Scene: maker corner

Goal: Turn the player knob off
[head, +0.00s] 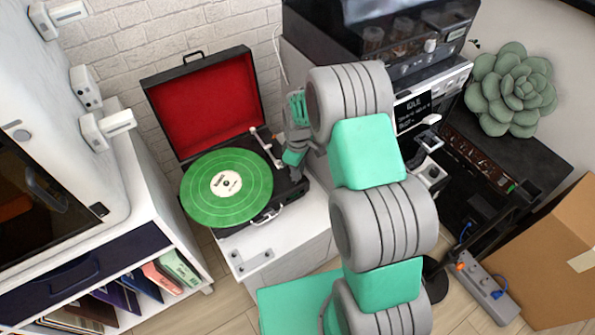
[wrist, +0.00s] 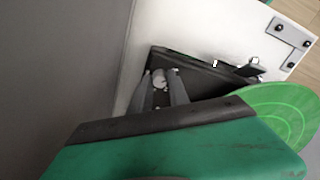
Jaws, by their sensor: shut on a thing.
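The record player (head: 240,207) stands on a white cabinet with its red-lined lid open and a green record (head: 225,205) on its platter. In the head view my gripper (head: 290,166) is low at the player's right side, beside the tonearm; the knob is hidden there. In the wrist view my gripper (wrist: 160,92) has a finger on each side of a small pale knob (wrist: 159,77) at a corner of the black deck (wrist: 207,78), and is shut on it. The record's edge (wrist: 285,112) shows at the right. I cannot tell the knob's setting.
A black-and-silver machine (head: 413,112) stands right of the player, behind my arm. A white shelf unit (head: 165,215) is at the left. The cabinet's white top (head: 262,240) is bare in front of the player. A cardboard box (head: 550,260) is at the right.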

